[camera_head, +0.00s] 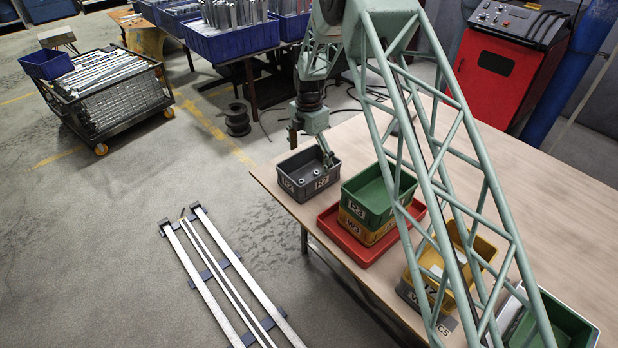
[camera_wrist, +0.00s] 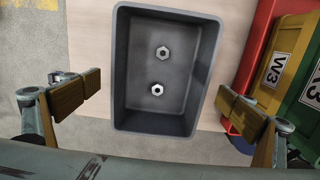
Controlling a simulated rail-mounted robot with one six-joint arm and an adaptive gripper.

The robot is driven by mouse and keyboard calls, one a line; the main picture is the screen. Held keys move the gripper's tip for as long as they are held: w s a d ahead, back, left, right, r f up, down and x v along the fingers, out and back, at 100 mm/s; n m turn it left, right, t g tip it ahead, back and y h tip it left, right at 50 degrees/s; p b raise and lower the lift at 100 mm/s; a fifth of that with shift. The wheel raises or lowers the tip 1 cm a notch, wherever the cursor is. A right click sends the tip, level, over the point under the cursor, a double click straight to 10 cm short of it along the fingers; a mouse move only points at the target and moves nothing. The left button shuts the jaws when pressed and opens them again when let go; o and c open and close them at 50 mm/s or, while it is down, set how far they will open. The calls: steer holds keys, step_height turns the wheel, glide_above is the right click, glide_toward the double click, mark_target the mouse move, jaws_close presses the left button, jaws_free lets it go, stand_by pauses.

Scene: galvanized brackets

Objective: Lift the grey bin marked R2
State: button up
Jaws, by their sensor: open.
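The grey bin marked R2 (camera_head: 305,190) stands upright near the left corner of the table. In the wrist view the grey bin (camera_wrist: 133,118) is seen from above, with two hex nuts (camera_wrist: 157,89) (camera_wrist: 162,52) on its floor. My gripper (camera_head: 311,148) is over the bin in the head view. In the wrist view my gripper (camera_wrist: 159,90) has its padded fingers wide apart, one on each side of the bin, with a gap on both sides. Nothing is between the fingers but the view of the bin. The height of the fingertips against the rim is hard to tell.
Right of the bin, a red tray (camera_head: 362,252) holds a green bin (camera_head: 372,197) stacked on a yellow bin marked W3 (camera_head: 357,228). More yellow (camera_head: 448,296) and green bins (camera_head: 566,318) stand nearer the front. The table (camera_head: 277,160) is bare behind the stack.

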mark_target(309, 178)
steer(key=shift+f, duration=0.5)
steer(key=shift+f+b, duration=0.4)
steer(key=shift+f, duration=2.15)
steer(key=shift+c, duration=0.7)
steer(key=c, duration=0.7)
steer(key=shift+o, duration=0.2)
steer(key=shift+r, duration=0.2)
step_height(309, 178, up, 10)
steer(key=p, duration=0.1)
steer(key=shift+f, duration=0.2)
